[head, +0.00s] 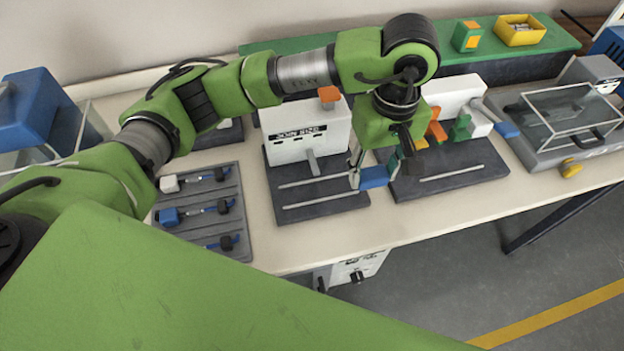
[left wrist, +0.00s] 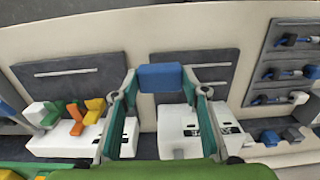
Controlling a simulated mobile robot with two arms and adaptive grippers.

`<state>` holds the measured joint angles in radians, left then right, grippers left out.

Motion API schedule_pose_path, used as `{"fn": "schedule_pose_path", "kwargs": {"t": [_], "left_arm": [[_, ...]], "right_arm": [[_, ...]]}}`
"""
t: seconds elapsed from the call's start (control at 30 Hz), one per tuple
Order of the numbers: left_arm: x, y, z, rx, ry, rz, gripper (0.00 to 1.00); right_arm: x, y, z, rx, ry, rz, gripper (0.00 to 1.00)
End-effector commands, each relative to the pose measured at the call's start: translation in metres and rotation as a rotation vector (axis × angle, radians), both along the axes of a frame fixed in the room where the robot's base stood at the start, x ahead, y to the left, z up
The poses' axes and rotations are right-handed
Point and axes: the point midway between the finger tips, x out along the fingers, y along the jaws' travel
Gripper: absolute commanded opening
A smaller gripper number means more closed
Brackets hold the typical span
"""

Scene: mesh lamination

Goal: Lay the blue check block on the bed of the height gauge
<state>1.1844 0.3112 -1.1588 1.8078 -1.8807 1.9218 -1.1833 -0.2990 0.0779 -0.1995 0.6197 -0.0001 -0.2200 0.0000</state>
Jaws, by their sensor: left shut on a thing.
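My left gripper (head: 378,178) is shut on a blue block (head: 373,177). In the left wrist view the block (left wrist: 160,77) sits between the two fingertips (left wrist: 160,84). It appears in front of the right edge of a dark bed (head: 325,208) with two pale rails, close to the gap beside a second dark bed (head: 470,185). I cannot tell how high it is above them. A white upright unit (head: 300,125) stands behind the first bed, another (head: 455,95) behind the second. No readable label shows which is the height gauge. My right gripper is out of view.
A grey tray (head: 243,238) with several small handled tools lies left of the beds. A grey machine with a clear cover (head: 570,110) stands at the right. A green shelf (head: 545,48) at the back holds a yellow bin (head: 520,30). A bare table strip (head: 420,222) runs along the front.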

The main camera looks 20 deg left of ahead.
Motion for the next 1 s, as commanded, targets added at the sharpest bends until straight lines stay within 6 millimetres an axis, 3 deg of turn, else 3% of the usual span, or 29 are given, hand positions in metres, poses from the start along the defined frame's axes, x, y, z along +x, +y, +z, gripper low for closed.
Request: {"fn": "schedule_pose_path", "kwargs": {"t": [0.03,0.23,0.4,0.73,0.87,1.0], "left_arm": [[0.001,0.015,-0.001,0.002,0.005,0.006,0.19],[0.006,0.065,-0.023,0.004,0.005,0.007,0.19],[0.009,0.087,-0.057,0.002,0.005,0.004,0.19],[0.012,0.11,-0.085,0.003,0.003,0.002,0.19],[0.012,0.107,-0.103,-0.001,0.004,0.001,0.19],[0.013,0.107,-0.114,0.0,0.0,-0.001,0.19]], "right_arm": [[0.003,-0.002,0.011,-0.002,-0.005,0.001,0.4],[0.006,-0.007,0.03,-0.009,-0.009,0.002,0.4],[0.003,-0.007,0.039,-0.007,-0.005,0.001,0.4],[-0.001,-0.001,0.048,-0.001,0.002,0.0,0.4],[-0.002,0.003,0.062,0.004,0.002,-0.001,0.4],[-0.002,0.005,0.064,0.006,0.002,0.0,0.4]]}}
